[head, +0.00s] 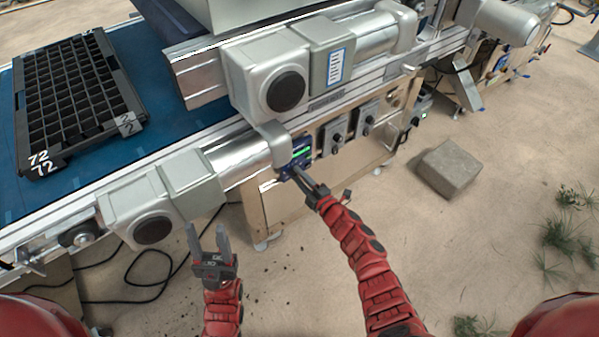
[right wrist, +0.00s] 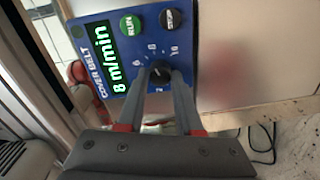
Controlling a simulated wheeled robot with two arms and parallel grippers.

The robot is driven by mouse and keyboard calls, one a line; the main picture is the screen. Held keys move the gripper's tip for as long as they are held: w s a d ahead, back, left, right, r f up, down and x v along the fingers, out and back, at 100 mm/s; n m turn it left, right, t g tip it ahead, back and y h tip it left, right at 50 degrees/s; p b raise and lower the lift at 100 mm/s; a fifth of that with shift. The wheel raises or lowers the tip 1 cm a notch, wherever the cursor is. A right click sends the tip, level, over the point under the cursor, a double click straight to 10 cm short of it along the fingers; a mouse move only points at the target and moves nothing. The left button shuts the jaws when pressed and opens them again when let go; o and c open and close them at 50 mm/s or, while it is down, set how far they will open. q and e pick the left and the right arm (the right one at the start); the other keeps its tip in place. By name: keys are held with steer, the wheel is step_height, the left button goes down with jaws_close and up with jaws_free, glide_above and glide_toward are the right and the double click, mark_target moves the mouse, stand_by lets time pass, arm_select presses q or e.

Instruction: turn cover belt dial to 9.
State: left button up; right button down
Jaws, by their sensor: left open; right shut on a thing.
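The cover belt panel (right wrist: 95,60) is a blue box with a lit green display (right wrist: 107,58) reading "8 m/min", seen sideways in the right wrist view. Its black dial (right wrist: 160,71) sits inside a ring of white numbers. My right gripper (right wrist: 160,82) is shut on the dial, with a finger on each side. In the head view the panel (head: 300,150) is small on the machine's side, with my right gripper (head: 304,178) at its lower edge, hiding the dial. My left gripper (head: 208,236) is open and empty in front of the machine.
A green RUN button (right wrist: 130,25) and a black STOP button (right wrist: 169,18) sit beside the dial. Two grey control boxes (head: 334,136) are right of the panel. A black seed tray (head: 75,95) lies on the blue belt (head: 170,105). A concrete block (head: 448,168) and cables are on the floor.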

steer(key=shift+m+y+p, duration=0.3)
steer(key=shift+m+p, duration=1.3)
steer(key=shift+m, duration=1.9)
steer(key=c, duration=0.6)
jaws_free()
steer(key=shift+o, duration=0.2)
steer(key=shift+d, duration=0.1)
